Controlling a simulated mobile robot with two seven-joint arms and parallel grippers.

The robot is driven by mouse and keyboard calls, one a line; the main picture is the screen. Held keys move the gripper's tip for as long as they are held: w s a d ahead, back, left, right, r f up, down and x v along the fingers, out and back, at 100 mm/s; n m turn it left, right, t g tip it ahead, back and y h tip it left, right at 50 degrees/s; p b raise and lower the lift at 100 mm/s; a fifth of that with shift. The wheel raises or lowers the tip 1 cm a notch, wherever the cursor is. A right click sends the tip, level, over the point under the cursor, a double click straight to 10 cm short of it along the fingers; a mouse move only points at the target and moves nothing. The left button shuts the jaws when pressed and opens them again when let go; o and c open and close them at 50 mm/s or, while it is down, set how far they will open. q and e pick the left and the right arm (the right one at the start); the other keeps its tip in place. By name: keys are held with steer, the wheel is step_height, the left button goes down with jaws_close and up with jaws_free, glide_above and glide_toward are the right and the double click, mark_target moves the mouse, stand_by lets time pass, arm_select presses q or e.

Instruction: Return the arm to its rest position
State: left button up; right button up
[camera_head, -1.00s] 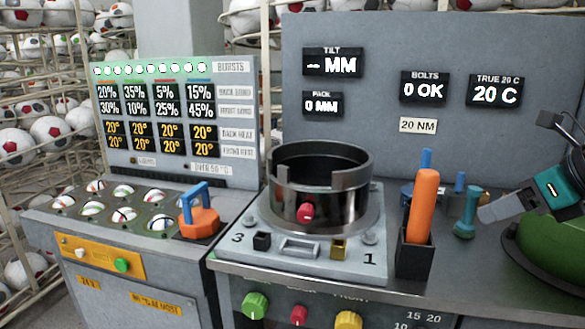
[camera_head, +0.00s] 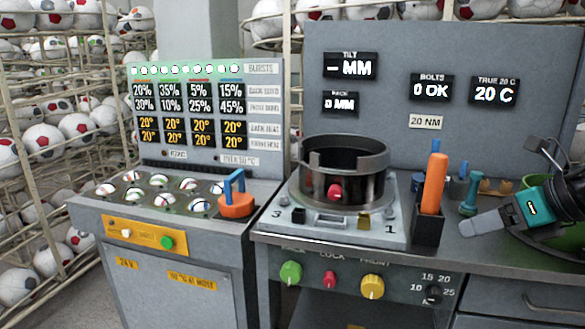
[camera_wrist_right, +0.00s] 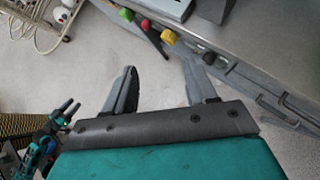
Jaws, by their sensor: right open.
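My right gripper (camera_head: 466,227) shows at the right in the head view, a grey finger on a teal body, in front of the bench and beside a small teal peg (camera_head: 470,201). In the right wrist view, its two dark fingers (camera_wrist_right: 160,67) stand wide apart with only bare floor between them. It holds nothing. A teal and black gripper, seemingly my left one (camera_wrist_right: 69,110), shows small at the left edge of that view. Its jaw state is unclear. My left arm is not in the head view.
The bench carries a round metal press ring (camera_head: 343,188), an orange-handled tool (camera_head: 434,184) in a black holder and a green bowl (camera_head: 562,240). A ball tray cabinet (camera_head: 90,207) stands left, with ball racks behind. The wrist view shows open floor (camera_wrist_right: 100,70) below the bench front.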

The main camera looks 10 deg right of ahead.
steer(key=w+a+f+m+t+y+p, duration=0.1)
steer(key=a+f+m+t+y, duration=0.1)
steer(key=a+f+m, duration=0.7)
steer(key=a+f+m+t+y+p, duration=0.15)
steer(key=a+f+m, duration=0.35)
steer(key=f, duration=0.5)
steer(key=s+a+f+m+h, duration=0.2)
steer(key=s+a+f+m, duration=0.2)
steer(key=m, duration=0.6)
steer(key=s+a+f+m+g+h+p, duration=0.1)
steer(key=s+a+f+m+h, duration=0.2)
steer(key=s+a+f+m, duration=0.2)
step_height(320, 180, down, 6)
steer(key=s+m, duration=0.3)
steer(key=m, duration=0.3)
steer(key=shift+a+r, duration=0.15)
steer(key=shift+a, duration=0.15)
steer(key=shift+g, duration=0.25)
